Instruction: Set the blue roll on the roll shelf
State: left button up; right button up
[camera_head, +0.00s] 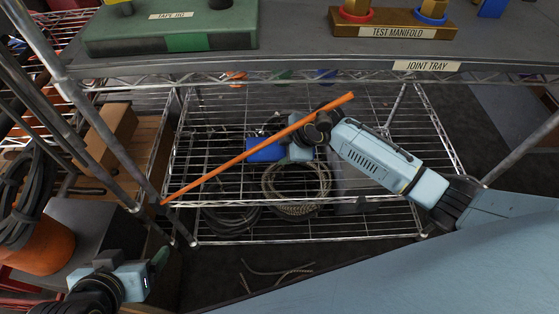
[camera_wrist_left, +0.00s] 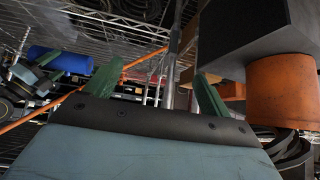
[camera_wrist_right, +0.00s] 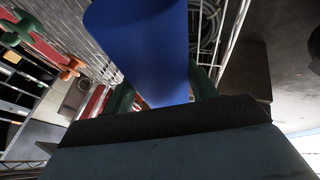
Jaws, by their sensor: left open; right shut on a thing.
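The blue roll (camera_head: 264,151) is held over the lower wire shelf, behind a long orange bar. My right gripper (camera_head: 290,152) is shut on the roll's right part; the roll also shows in the left wrist view (camera_wrist_left: 60,60). In the right wrist view the roll (camera_wrist_right: 145,40) fills the space between the green fingers. My left gripper (camera_head: 158,262) is open and empty at the lower left, well apart from the roll. Its two green fingers stand apart in the left wrist view (camera_wrist_left: 157,88). No label shows which shelf is the roll shelf.
The orange bar (camera_head: 230,163) slants across the front of the wire shelf (camera_head: 228,190). Coiled cables (camera_head: 296,188) lie below the roll. Above is a grey shelf with a "JOINT TRAY" label (camera_head: 426,66). Cardboard boxes (camera_head: 105,135) and an orange cylinder (camera_head: 40,245) stand at left.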

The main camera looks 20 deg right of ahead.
notch_tip(320, 180, down, 5)
jog(key=shift+r+b, duration=0.2)
jog(key=shift+b, duration=0.9)
jog(key=shift+f, duration=0.15)
pick_arm(q)
jog(key=w+d+r+t+h+b, duration=0.1)
jog(key=w+d+r+t+h, duration=0.1)
jog(key=r+t, duration=0.4)
jog(key=w+d+r+t+h+b, duration=0.1)
jog(key=w+d+r+t+h, duration=0.1)
jog(key=r+t, duration=0.4)
notch_tip(320, 180, up, 4)
jog(key=shift+w+d+m, duration=0.3)
jog(key=shift+w+d, duration=0.25)
jog(key=shift+w, duration=0.6)
pick_arm(e)
notch_tip(320, 180, down, 3)
jog(key=shift+f, duration=0.2)
jog(key=o, duration=1.1)
jog(key=shift+f, duration=0.15)
pick_arm(q)
jog(key=shift+r, duration=0.1)
pick_arm(e)
jog(key=shift+o, duration=0.2)
